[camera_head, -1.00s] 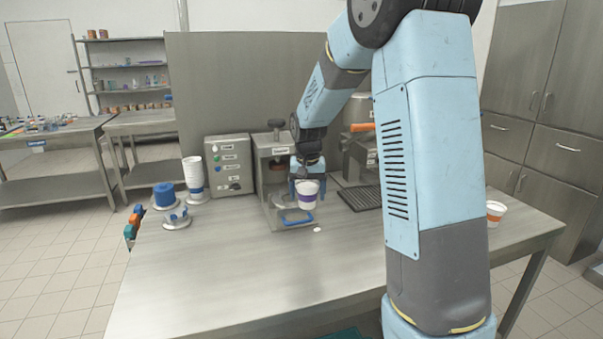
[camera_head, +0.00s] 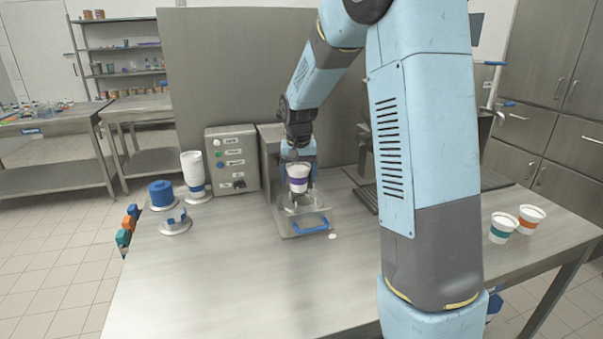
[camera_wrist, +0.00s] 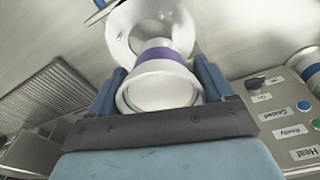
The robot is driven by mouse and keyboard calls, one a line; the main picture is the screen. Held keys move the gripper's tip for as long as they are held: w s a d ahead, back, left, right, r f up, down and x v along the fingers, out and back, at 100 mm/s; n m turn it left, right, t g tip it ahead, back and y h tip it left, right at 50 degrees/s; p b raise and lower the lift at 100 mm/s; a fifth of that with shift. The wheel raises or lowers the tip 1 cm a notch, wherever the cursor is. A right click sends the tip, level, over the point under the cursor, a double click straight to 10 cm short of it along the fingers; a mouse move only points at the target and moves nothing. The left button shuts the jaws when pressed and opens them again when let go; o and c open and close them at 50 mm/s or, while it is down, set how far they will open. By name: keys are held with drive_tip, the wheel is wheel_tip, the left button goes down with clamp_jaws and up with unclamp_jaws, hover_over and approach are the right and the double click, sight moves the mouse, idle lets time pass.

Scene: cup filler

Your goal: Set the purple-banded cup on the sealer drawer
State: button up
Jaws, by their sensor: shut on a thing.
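The purple-banded white cup (camera_head: 298,178) is upright in my gripper (camera_head: 301,172), over the sealer drawer (camera_head: 291,224). My gripper is shut on it. In the wrist view the cup (camera_wrist: 160,80) sits between the two blue fingers of my gripper (camera_wrist: 160,75), its open mouth toward the camera. The drawer's round holder (camera_wrist: 118,38) shows beyond the cup's base and is partly hidden by it. The drawer is pulled out, its blue handle (camera_head: 312,228) at the front. I cannot tell whether the cup's base touches the holder.
The control box (camera_head: 232,160) stands left of the sealer, beside a cup stack (camera_head: 193,170). A blue round piece (camera_head: 161,193) stands farther left. A teal-banded cup (camera_head: 502,228) and an orange-banded cup (camera_head: 531,217) stand at the right. The front table (camera_head: 230,275) is clear.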

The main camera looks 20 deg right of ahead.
drive_tip(key=shift+d, duration=0.6)
drive_tip(key=shift+f, duration=0.1)
